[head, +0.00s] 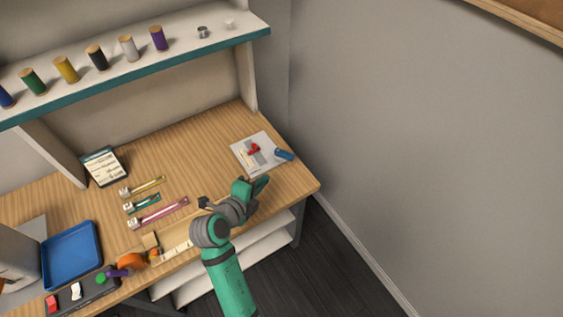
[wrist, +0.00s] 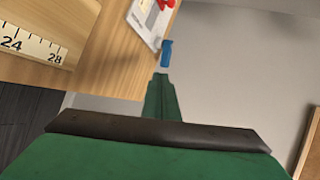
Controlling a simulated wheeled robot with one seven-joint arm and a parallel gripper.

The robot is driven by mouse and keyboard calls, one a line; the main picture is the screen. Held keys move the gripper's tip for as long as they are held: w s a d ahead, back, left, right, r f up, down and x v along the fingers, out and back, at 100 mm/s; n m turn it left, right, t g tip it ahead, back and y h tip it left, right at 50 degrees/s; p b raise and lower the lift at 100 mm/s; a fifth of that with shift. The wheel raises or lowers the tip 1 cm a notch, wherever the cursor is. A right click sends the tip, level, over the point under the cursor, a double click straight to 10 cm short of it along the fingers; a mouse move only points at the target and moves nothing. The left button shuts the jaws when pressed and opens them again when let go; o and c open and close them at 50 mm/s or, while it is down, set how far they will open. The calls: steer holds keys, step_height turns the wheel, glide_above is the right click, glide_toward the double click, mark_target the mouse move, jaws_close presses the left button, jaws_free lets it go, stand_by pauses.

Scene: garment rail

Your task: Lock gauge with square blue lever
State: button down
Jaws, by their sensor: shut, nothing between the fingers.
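The gauge (head: 247,157) is a pale plate lying on the right end of the wooden table, with a red part (head: 254,149) on it. Its blue lever (head: 284,154) sticks out at the plate's right side, near the table edge. In the wrist view the blue lever (wrist: 166,53) shows just beyond the fingertips, with part of the plate (wrist: 150,22) behind it. My gripper (head: 264,183) is shut and empty, in front of the gauge and apart from the lever in the head view. The wrist view shows its green fingers (wrist: 161,82) together, pointing towards the lever.
A ruler (wrist: 35,45) lies along the front of the wooden table (head: 200,150). Several coloured slide pieces (head: 158,212), a blue tray (head: 71,256) and an orange item (head: 132,261) lie to the left. A shelf with spools (head: 97,57) stands behind. A wall rises at right.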

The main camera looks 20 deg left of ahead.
steer(key=shift+d, duration=0.1)
glide_toward(284, 154)
steer(key=w+f, duration=0.1)
steer(key=w+d+f, duration=0.1)
steer(key=w+f, duration=0.1)
steer(key=shift+d+f, duration=0.2)
steer(key=shift+d, duration=0.1)
steer(key=shift+w+d+f, duration=0.1)
steer(key=shift+w, duration=0.65)
steer(key=shift+d, duration=0.1)
